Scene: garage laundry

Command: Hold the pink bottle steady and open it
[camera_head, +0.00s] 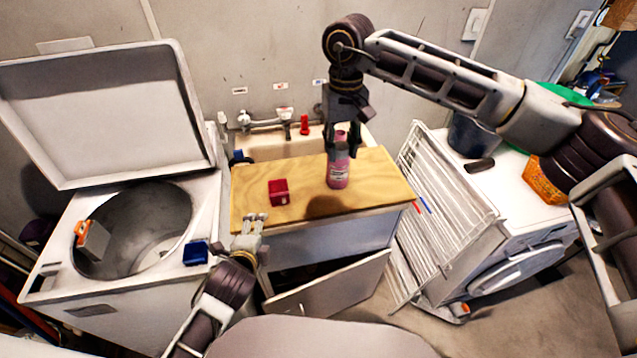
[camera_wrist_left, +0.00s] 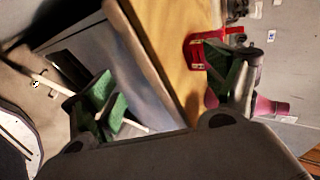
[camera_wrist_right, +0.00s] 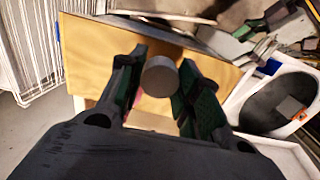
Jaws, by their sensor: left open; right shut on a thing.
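The pink bottle (camera_head: 339,172) stands upright on the wooden board, towards its right half. My right gripper (camera_head: 342,150) comes down from above and is shut around the bottle's upper part, hiding much of its top. In the right wrist view a round grey top (camera_wrist_right: 160,76) shows between the fingers. Part of the pink bottle also shows at the right of the left wrist view (camera_wrist_left: 272,107). My left gripper (camera_head: 256,220) is open and empty at the board's front left edge, apart from the bottle.
A red block (camera_head: 278,192) lies on the wooden board (camera_head: 376,180), between my left gripper and the bottle. An open top-load washer (camera_head: 60,290) stands at the left. A white drying rack (camera_head: 440,210) leans at the right. A sink tap (camera_head: 265,122) is behind the board.

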